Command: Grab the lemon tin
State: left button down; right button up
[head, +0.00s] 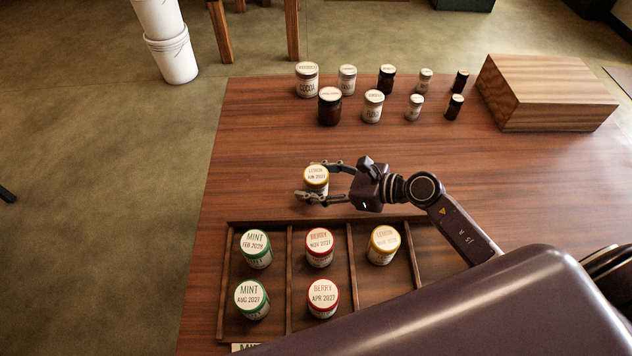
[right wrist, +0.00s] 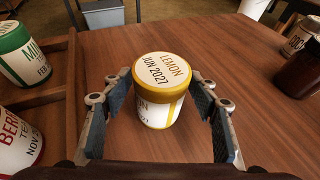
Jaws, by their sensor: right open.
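A lemon tin (head: 316,178) with a yellow rim and a lid reading "LEMON JUN 2027" stands upright on the wooden table behind the divided tray. It also shows in the right wrist view (right wrist: 161,90). My right gripper (head: 312,183) is open, with its fingers on either side of this tin; in the right wrist view a gap shows beside the tin. A second lemon tin (head: 384,245) stands in the third compartment of the tray (head: 290,276); its date is hard to read. My left gripper is not in view.
Two mint tins (head: 255,249) and two berry tins (head: 320,248) stand in the tray's left and second compartments. Several jars (head: 330,106) stand at the back, beside a wooden box (head: 545,92). White buckets (head: 172,55) stand on the floor at the left.

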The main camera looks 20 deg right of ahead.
aim_at(298, 186)
jog(key=x, duration=0.1)
jog(key=p+x, duration=0.1)
jog(key=x, duration=0.1)
jog(key=shift+w+a+r, duration=0.1)
jog(key=shift+w+a, duration=0.15)
jog(key=shift+w, duration=0.05)
jog(key=shift+w+a+f, duration=0.3)
jog(key=shift+a+f, duration=0.05)
jog(key=shift+a, duration=0.05)
jog(key=shift+c, duration=0.6)
jog(key=c, duration=1.4)
